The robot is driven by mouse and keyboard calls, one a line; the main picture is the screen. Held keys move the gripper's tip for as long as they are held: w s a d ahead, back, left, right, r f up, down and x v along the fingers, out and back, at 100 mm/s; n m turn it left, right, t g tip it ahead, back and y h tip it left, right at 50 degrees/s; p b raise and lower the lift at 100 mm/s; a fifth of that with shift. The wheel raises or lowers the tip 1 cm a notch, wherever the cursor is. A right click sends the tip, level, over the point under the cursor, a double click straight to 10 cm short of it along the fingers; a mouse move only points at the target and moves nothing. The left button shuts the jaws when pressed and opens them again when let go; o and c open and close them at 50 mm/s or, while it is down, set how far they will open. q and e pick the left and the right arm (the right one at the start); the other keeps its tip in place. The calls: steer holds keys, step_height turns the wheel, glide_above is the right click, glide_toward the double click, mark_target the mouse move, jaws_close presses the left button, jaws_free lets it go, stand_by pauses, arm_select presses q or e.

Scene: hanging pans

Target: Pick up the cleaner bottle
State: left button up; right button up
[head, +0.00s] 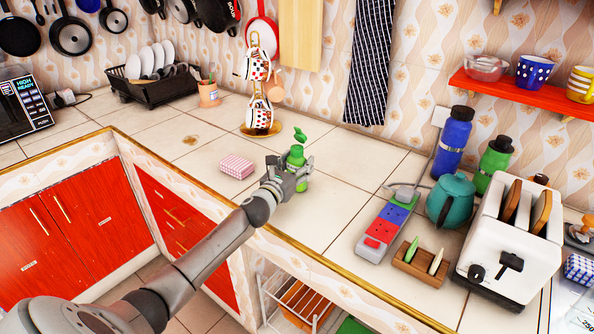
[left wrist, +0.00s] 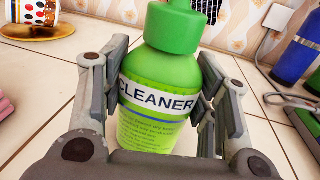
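The green cleaner bottle (head: 296,158) stands on the tiled counter near its front edge in the head view. My left gripper (head: 290,178) is around its body, one finger on each side. In the left wrist view the bottle (left wrist: 160,105) fills the space between the fingers of the left gripper (left wrist: 162,95), its "CLEANER" label facing me and its green cap above. The fingers are very close to its sides; I cannot tell whether they press on it. The bottle's far side is hidden. My right gripper is not in view.
A pink checked box (head: 236,166) lies left of the bottle, and a mug stand (head: 260,129) is behind it. To the right are a power strip (head: 387,228), a teal teapot (head: 451,202) and a white toaster (head: 508,243). The counter just right of the bottle is clear.

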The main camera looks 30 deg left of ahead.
arm_select(q)
steer(key=c, duration=0.4)
steer(key=shift+r, duration=0.1)
steer(key=shift+c, duration=0.5)
steer(key=shift+r, duration=0.1)
